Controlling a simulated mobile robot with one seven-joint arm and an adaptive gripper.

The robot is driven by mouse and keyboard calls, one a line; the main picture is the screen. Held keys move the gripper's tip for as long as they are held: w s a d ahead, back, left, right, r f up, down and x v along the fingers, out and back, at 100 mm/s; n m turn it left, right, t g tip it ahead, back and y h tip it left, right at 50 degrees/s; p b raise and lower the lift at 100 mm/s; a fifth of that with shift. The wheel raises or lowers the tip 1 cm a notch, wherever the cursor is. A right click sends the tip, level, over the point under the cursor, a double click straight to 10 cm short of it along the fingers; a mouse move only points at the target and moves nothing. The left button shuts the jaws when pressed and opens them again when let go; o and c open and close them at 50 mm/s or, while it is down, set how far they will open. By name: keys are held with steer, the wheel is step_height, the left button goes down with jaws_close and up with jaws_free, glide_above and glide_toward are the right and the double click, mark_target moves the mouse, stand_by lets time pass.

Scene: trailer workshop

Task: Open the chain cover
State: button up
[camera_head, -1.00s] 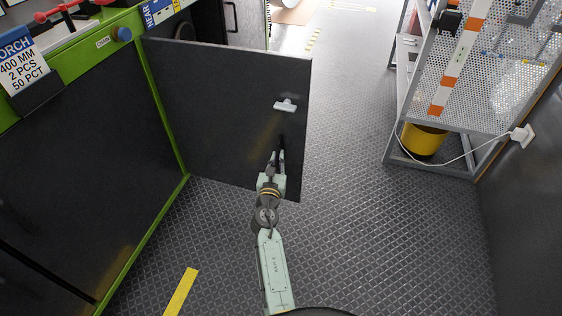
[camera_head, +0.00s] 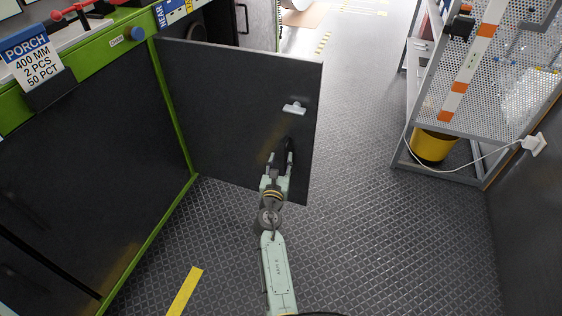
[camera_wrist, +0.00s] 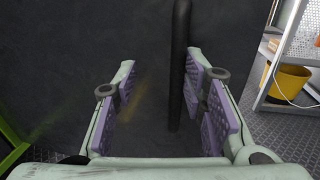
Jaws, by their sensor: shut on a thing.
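The chain cover (camera_head: 230,115) is a flat black panel, swung out from the green-framed machine on the left and standing over the walkway. Its inner edge is at the green post; its free edge points right. A black bar handle (camera_wrist: 179,65) stands upright on its face, and a small white fitting (camera_head: 294,108) sits higher up. My gripper (camera_head: 278,165) is at the lower right of the panel, around the handle. In the wrist view my gripper (camera_wrist: 160,92) has the bar between its purple pads, nearer the right finger. The exact contact is hard to make out.
The green-framed machine (camera_head: 175,110) fills the left side, with a PORCH sign (camera_head: 37,62) on it. At right stand a perforated rack (camera_head: 510,70) and a yellow bucket (camera_head: 432,145), with a white cable hanging there. The patterned floor (camera_head: 360,200) right of the panel is clear.

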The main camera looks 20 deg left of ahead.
steer(key=shift+a+r, duration=0.1)
steer(key=shift+a, duration=0.1)
steer(key=shift+r, duration=0.25)
glide_toward(283, 127)
steer(key=x, duration=0.4)
steer(key=shift+w+a+r, duration=0.1)
steer(key=shift+w+r, duration=0.05)
steer(key=shift+r, duration=0.3)
steer(key=shift+f, duration=0.35)
steer(key=shift+f, duration=0.1)
